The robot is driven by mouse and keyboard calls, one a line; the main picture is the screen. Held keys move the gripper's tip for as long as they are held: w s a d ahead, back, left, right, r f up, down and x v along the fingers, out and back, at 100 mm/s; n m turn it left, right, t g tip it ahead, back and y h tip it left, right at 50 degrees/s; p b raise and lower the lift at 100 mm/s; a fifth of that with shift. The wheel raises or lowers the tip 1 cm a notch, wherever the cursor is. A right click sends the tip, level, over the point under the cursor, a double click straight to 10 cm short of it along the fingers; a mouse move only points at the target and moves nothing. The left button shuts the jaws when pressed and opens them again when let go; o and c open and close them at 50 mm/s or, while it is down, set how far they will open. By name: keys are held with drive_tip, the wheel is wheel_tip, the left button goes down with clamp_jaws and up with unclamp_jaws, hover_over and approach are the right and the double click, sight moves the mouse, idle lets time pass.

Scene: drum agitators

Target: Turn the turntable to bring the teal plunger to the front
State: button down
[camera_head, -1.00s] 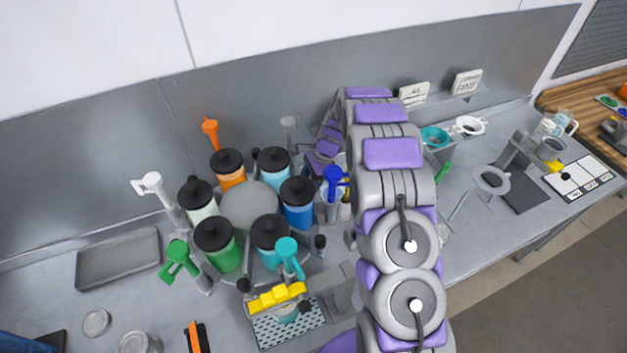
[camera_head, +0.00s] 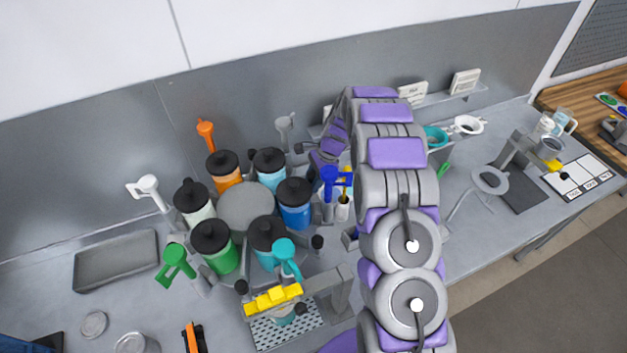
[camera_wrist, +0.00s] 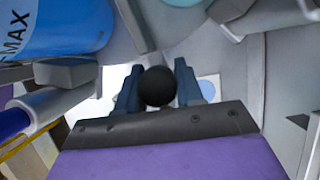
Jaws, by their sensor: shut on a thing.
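In the head view the round grey turntable (camera_head: 246,207) carries a ring of black-lidded canisters: teal (camera_head: 266,238), blue (camera_head: 295,205), light blue (camera_head: 268,167), orange (camera_head: 223,170), white (camera_head: 193,204) and green (camera_head: 214,248). The teal plunger (camera_head: 286,254) has a round teal top and stands at the front right, by the teal canister. Black knobs (camera_head: 318,242) stick out around the turntable's edge. In the wrist view my gripper (camera_wrist: 158,72) is shut on a black knob (camera_wrist: 157,88), with the blue canister (camera_wrist: 62,25) at upper left. In the head view my gripper is mostly hidden behind my arm.
Green (camera_head: 174,257), white (camera_head: 149,185), orange (camera_head: 206,132) and blue (camera_head: 329,180) plungers stand around the turntable. A yellow-topped stand (camera_head: 273,299) with a perforated tray is in front. A grey tray (camera_head: 116,260) lies left. The wall (camera_head: 90,150) is close behind.

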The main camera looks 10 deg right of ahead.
drive_tip(key=shift+m, duration=0.9)
drive_tip(key=s, duration=0.4)
drive_tip(key=shift+s, duration=0.1)
